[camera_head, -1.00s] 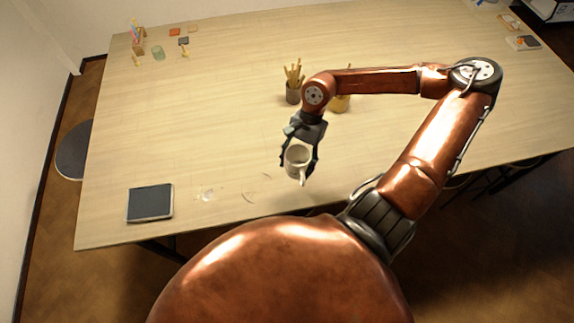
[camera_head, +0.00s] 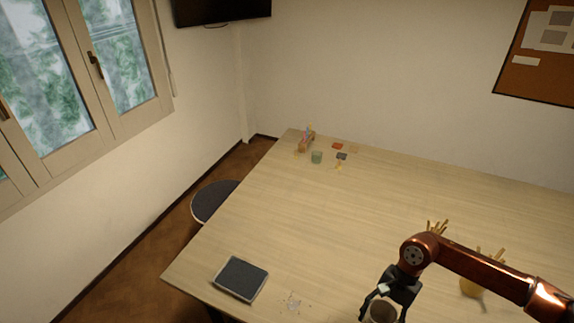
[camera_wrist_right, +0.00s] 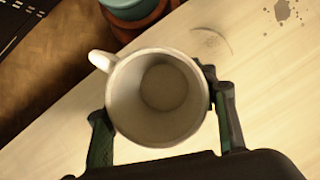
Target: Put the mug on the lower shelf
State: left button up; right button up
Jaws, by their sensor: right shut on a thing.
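The mug (camera_wrist_right: 157,97) is pale, empty and has its handle toward the upper left in the right wrist view. My right gripper (camera_wrist_right: 163,118) is shut on it, with one finger on each side of its body. In the head view the mug (camera_head: 381,311) shows at the bottom edge, partly cut off, between the fingers of my right gripper (camera_head: 384,302). It is over the near part of the table. No shelf is in view. My left gripper is not in view.
The wooden table (camera_head: 330,230) holds a dark tablet-like slab (camera_head: 240,279), a green cup (camera_head: 317,157), small tiles (camera_head: 341,156) and a yellow pot with sticks (camera_head: 472,288). A round stool (camera_head: 212,200) stands at its left. A window (camera_head: 60,80) is at the left wall.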

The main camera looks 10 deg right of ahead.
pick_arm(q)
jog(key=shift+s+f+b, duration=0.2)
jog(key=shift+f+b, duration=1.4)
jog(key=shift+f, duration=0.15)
pick_arm(e)
jog(key=w+a+f+n+g+h, duration=0.1)
jog(key=w+a+n+h, duration=0.2)
jog(key=w+a+n, duration=0.4)
jog(key=shift+w+a+f+n+g+h, duration=0.2)
jog(key=shift+a+n+g+h, duration=0.15)
jog(key=shift+a+n, duration=1.15)
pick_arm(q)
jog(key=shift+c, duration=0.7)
pick_arm(e)
jog(key=shift+d+r, duration=0.1)
jog(key=shift+d, duration=0.25)
